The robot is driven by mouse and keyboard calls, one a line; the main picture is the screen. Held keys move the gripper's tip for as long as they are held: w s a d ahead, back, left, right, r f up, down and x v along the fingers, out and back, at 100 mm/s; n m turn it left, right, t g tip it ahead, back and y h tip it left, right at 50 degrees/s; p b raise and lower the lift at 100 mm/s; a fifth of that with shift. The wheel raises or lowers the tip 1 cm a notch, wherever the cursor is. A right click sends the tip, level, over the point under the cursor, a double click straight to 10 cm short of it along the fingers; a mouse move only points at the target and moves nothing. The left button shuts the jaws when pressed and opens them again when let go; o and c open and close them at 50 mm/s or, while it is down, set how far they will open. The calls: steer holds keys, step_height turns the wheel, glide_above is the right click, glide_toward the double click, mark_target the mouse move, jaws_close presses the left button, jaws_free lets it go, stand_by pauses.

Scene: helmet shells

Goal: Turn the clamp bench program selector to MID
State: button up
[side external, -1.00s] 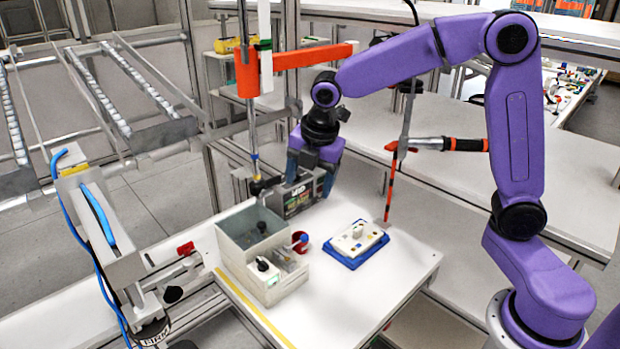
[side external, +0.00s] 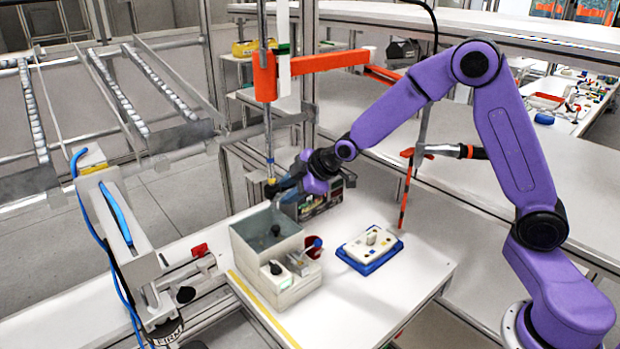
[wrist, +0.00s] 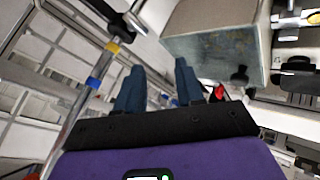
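A black knob (side external: 275,267) sits on the pale front housing of a grey open-topped bin (side external: 252,240) on the white table. Its markings are too small to read, so I cannot tell its setting or confirm it as the selector. A white plate on a blue base (side external: 368,250), with a raised white handle, lies to the right. My gripper (side external: 285,194) is above and behind the bin, tilted with its fingers toward the left. In the wrist view my gripper (wrist: 158,85) has its two blue fingers apart with nothing between them.
A dark display box (side external: 318,200) stands behind the bin, partly hidden by my gripper. A vertical post (side external: 268,140) with an orange arm (side external: 330,60) rises close to my gripper. A red cup (side external: 314,245) is beside the bin. The table's front right is clear.

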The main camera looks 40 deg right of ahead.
steer(key=w+d+m+t+h, duration=0.4)
steer(key=d+m+t, duration=0.6)
steer(key=d+m, duration=0.45)
step_height(320, 180, down, 8)
steer(key=w, duration=0.2)
steer(key=w+d, duration=0.1)
steer(key=w, duration=0.2)
steer(key=shift+w+d+f, duration=0.1)
steer(key=shift+w, duration=1.1)
jaws_close()
